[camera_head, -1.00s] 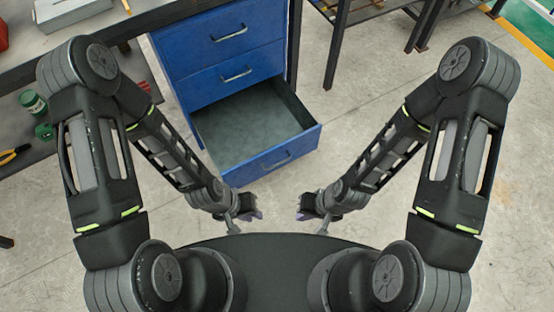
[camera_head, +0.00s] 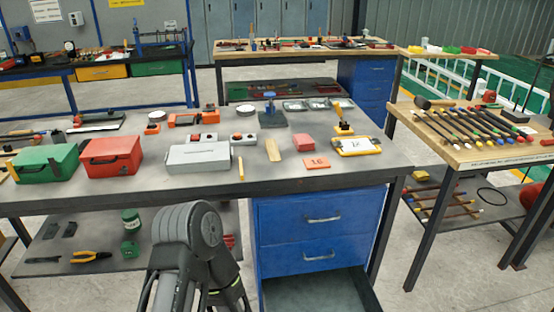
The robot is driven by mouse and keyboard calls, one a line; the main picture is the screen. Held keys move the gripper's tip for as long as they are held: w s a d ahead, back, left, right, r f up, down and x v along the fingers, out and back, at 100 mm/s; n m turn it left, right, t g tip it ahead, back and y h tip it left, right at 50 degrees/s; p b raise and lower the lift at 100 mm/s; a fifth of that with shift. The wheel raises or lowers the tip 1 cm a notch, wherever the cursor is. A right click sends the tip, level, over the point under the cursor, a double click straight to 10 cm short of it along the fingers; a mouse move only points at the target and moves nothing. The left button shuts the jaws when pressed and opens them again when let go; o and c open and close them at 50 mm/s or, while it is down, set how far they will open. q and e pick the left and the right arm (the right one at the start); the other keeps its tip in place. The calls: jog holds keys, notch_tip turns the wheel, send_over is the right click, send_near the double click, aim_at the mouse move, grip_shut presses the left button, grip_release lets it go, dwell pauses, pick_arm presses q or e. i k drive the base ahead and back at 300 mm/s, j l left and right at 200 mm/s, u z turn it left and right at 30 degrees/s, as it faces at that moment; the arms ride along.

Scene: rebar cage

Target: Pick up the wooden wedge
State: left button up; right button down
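A small tan wooden piece, which looks like the wooden wedge (camera_head: 272,150), lies on the grey top of the workbench (camera_head: 330,178). It is between a white-grey box on its left and a red block on its right, apart from both. Part of one of my arms shows at the bottom left of centre, in front of the bench. Neither of my grippers is in view, so what they hold is hidden.
Near the wedge are a grey box (camera_head: 199,157), a red block (camera_head: 303,142), an orange card (camera_head: 316,163), a yellow stick (camera_head: 241,168) and a yellow clipboard (camera_head: 357,146). Below the benchtop, the lowest blue drawer (camera_head: 318,290) stands open. A wooden-topped table (camera_head: 470,152) stands right.

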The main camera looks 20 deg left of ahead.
aim_at(271, 144)
jog(key=j+z, duration=0.15)
jog(key=z, duration=0.3)
jog(key=j+z, duration=0.15)
jog(key=z, duration=0.25)
jog(key=j+z, duration=0.1)
jog(key=j, duration=0.3)
jog(key=k+j+z, duration=0.15)
jog(key=j, duration=0.2)
jog(key=j+z, duration=0.1)
jog(key=j, duration=0.3)
jog(key=k+j+z, duration=0.15)
jog(key=j, duration=0.2)
jog(key=k+j+z, duration=0.1)
jog(key=j, duration=0.25)
